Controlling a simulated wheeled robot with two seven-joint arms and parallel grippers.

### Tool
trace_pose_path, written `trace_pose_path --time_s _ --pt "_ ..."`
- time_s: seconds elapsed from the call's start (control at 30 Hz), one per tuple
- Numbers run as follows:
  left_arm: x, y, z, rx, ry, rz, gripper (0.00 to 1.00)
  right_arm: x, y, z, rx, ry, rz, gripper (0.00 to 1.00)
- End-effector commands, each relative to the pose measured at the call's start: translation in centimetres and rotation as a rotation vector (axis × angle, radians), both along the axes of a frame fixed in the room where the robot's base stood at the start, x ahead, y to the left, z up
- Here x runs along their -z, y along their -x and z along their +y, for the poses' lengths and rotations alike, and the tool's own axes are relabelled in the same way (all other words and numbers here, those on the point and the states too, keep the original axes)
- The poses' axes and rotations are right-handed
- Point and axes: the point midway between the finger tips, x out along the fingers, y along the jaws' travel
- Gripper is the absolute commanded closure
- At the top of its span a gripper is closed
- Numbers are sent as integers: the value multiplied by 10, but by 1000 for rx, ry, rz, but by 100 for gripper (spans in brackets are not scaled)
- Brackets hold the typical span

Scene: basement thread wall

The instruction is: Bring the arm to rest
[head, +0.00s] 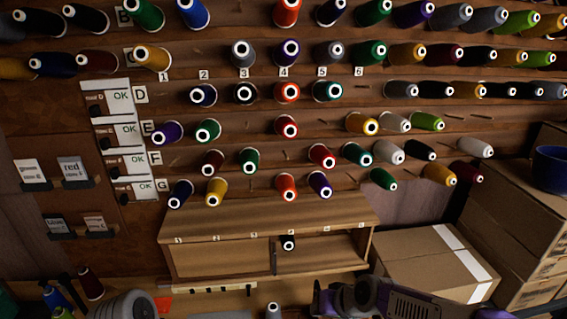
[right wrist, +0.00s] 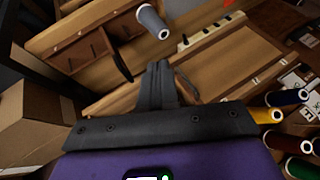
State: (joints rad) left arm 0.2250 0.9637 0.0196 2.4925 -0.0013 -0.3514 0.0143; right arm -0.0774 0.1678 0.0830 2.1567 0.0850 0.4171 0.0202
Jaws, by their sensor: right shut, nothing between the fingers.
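My right arm (head: 410,304) comes in low at the right of the head view, in front of the cabinet and well below the spool rows. In the right wrist view my right gripper (right wrist: 160,70) is shut, its fingers together with nothing held. The fingertips point towards a wooden surface. A grey spool (right wrist: 152,22) shows beyond them, apart from the fingers. My left gripper is not in view.
A wall of pegs with many thread spools (head: 287,91) fills the upper head view. Below is a wooden cabinet (head: 210,259) with a dark spool (head: 288,242) at its opening. Cardboard boxes (head: 415,255) stand at the right. Loose spools (head: 90,284) are at lower left.

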Motion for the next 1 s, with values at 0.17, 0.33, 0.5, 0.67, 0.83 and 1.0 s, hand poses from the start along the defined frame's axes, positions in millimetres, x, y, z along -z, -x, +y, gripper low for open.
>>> trace_pose_path --time_s 0.17,0.33,0.5,0.67,0.83,1.0 --pt "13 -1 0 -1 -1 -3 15 70 4 -4 26 15 70 100" --pt "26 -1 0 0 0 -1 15 153 20 -9 58 30 154 100" --pt "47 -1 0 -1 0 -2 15 267 68 -14 97 44 280 100" --pt "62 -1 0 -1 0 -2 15 344 125 -14 127 45 378 100" --pt "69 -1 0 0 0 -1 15 378 162 -11 142 40 431 100" --pt "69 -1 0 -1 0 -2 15 384 171 -10 146 38 440 100"
